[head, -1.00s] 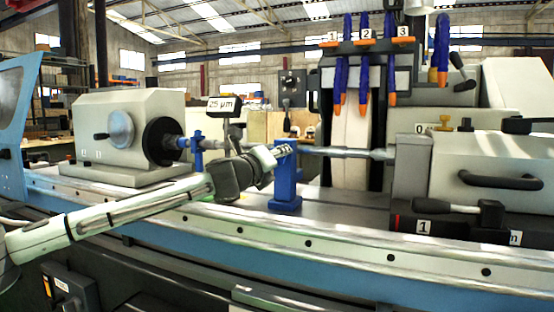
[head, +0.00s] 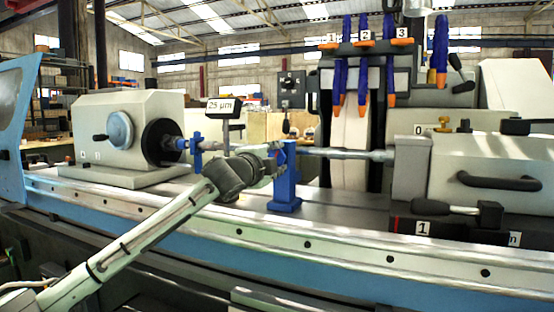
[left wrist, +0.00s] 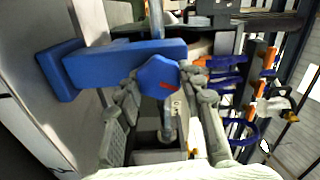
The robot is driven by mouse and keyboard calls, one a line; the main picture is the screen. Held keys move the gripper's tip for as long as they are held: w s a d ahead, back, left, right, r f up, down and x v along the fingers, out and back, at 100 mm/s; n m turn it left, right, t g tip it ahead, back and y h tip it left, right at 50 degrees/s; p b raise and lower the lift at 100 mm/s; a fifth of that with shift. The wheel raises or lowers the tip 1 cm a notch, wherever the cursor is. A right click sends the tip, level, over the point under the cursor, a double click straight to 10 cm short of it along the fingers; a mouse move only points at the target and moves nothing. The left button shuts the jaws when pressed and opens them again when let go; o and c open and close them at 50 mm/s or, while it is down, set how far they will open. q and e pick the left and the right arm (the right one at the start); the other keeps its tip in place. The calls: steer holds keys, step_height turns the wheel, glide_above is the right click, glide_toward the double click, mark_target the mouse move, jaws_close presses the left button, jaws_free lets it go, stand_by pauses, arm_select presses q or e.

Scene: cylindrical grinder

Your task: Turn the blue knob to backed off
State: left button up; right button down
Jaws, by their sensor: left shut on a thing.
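The blue knob (left wrist: 158,77) shows in the left wrist view as a faceted blue piece with a red mark. It sits at the end of a blue steady-rest post (left wrist: 115,65). My left gripper (left wrist: 163,82) has its grey fingers on either side of the knob and is shut on it. In the head view my left gripper (head: 272,155) is at the upper left side of the blue post (head: 286,180), and the knob is hidden there. My right gripper is not in view.
A long workpiece (head: 345,154) runs through the post towards the right. A 25 µm sign (head: 221,105) stands behind my left wrist. The headstock (head: 110,125) is at left, blue coolant hoses (head: 363,75) hang above, and a black-handled lever (head: 445,208) is at right.

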arm_select(q)
steer(key=n, duration=0.5)
steer(key=shift+n, duration=0.3)
stand_by(0.4)
steer(key=o, duration=1.2)
steer(key=v, duration=1.2)
